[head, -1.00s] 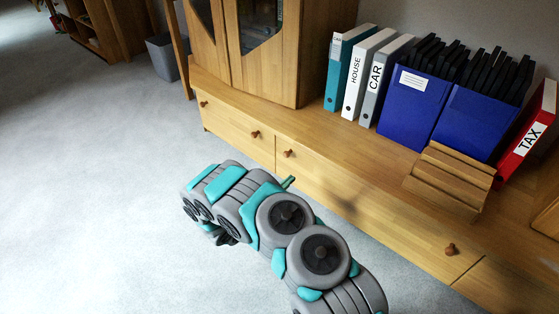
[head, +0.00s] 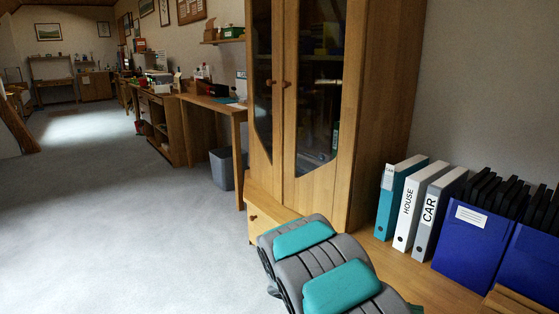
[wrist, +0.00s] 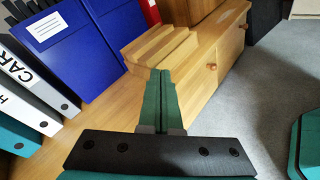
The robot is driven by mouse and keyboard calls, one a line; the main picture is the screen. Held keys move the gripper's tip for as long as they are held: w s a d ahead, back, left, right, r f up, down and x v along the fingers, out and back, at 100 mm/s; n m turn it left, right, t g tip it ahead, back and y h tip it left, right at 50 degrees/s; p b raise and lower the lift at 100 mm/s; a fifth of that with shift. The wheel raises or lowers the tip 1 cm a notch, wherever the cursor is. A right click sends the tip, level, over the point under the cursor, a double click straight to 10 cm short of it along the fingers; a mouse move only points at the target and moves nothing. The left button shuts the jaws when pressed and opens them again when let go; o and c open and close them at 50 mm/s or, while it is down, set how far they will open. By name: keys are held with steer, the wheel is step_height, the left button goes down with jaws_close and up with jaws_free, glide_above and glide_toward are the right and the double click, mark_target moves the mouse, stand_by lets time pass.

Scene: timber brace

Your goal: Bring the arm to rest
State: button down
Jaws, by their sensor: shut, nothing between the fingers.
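My arm (head: 318,270), grey with teal pads, rises at the bottom middle of the head view in front of the low wooden cabinet. My gripper is outside the head view. In the wrist view my gripper (wrist: 163,75) has its two green fingers pressed together, with nothing between them. It points over the wooden cabinet top, with the stepped wooden block (wrist: 160,50) behind its fingertips. I cannot tell how far above the top the fingers are.
Binders (head: 427,210) and blue file boxes (head: 470,243) stand on the low cabinet (head: 440,280). A tall glass-door cabinet (head: 370,110) stands behind my arm. A grey bin (head: 222,168) is by a desk. The carpet (head: 130,230) at left is clear.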

steer(key=s+a+r+m+g+y, duration=0.1)
steer(key=s+r+m+g+y, duration=0.2)
steer(key=s, duration=0.5)
steer(key=s+a+r+m+g+y, duration=0.15)
steer(key=s+m+y, duration=0.25)
steer(key=s, duration=0.5)
steer(key=s+a+r+m+t+y, duration=0.1)
steer(key=s+a+m+t+y, duration=0.1)
steer(key=s+a+y, duration=0.2)
steer(key=s+a+r+m+t+y, duration=0.1)
steer(key=s+a+m+t+y, duration=0.1)
steer(key=s+a, duration=0.7)
steer(key=a+m+y, duration=0.1)
steer(key=y, duration=0.1)
steer(key=shift+a+r+y, duration=0.25)
steer(key=shift+r+y, duration=0.1)
steer(key=shift+y, duration=0.05)
